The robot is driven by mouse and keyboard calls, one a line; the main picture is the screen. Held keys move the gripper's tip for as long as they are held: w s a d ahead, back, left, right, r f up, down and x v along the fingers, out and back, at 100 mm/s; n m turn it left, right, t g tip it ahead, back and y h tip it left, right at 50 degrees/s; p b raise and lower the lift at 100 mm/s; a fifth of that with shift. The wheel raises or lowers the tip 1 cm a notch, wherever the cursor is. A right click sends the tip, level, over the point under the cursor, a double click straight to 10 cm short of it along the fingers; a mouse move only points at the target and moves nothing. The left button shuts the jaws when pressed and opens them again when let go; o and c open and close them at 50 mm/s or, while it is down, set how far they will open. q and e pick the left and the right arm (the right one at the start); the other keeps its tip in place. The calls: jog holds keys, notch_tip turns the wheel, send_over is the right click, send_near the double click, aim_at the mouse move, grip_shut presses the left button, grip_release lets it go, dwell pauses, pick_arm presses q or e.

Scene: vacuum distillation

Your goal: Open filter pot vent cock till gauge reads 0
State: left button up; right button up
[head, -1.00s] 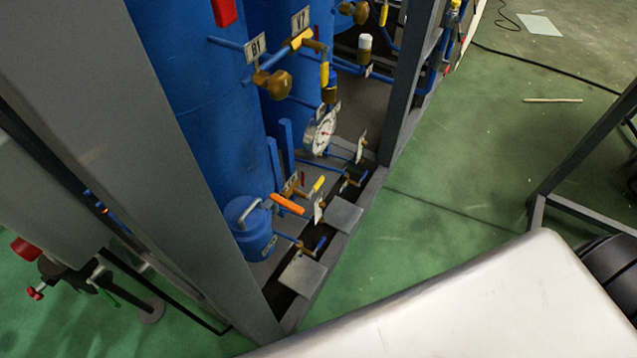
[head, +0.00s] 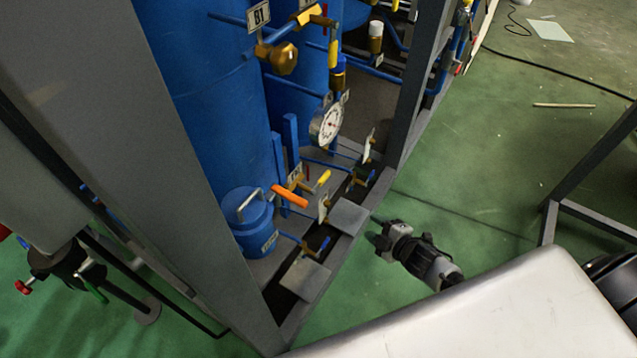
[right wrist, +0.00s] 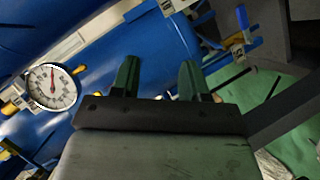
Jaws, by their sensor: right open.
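A small blue pot (head: 254,226) with a looped metal handle stands low in the frame, seemingly the filter pot. A valve with an orange lever (head: 289,196) sits beside it, and one with a yellow lever (head: 321,180) behind. I cannot tell which cock is the vent. The round white gauge (head: 328,122) is above them; it also shows in the right wrist view (right wrist: 51,88), its reading too small to be sure of. My right gripper (head: 380,236) is right of the frame's base, apart from the valves. Its green fingers (right wrist: 158,80) are open and empty.
A grey frame post (head: 425,85) rises between the valves and the open green floor (head: 455,205). Two flat grey plates (head: 348,217) lie along the base's edge. Blue tanks (head: 215,110) stand behind, with a brass valve (head: 283,58) labelled B1.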

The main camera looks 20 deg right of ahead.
aim_at(326, 179)
jog(key=w+a+r+n+y+b, duration=0.1)
jog(key=w+a+r+n+y, duration=0.15)
jog(key=r+n, duration=0.35)
jog(key=w+a+r+n+y+b, duration=0.1)
jog(key=a+r+n+y, duration=0.25)
jog(key=r, duration=0.35)
pick_arm(q)
notch_tip(326, 179, down, 2)
jog(key=shift+f+p, duration=0.1)
jog(key=shift+p, duration=0.3)
pick_arm(e)
jog(key=shift+t+y, duration=0.3)
jog(key=shift+t, duration=0.1)
jog(key=x, duration=1)
jog(key=shift+w+d+r, duration=0.15)
jog(key=shift+r, duration=0.1)
jog(key=shift+c, duration=0.2)
grip_shut()
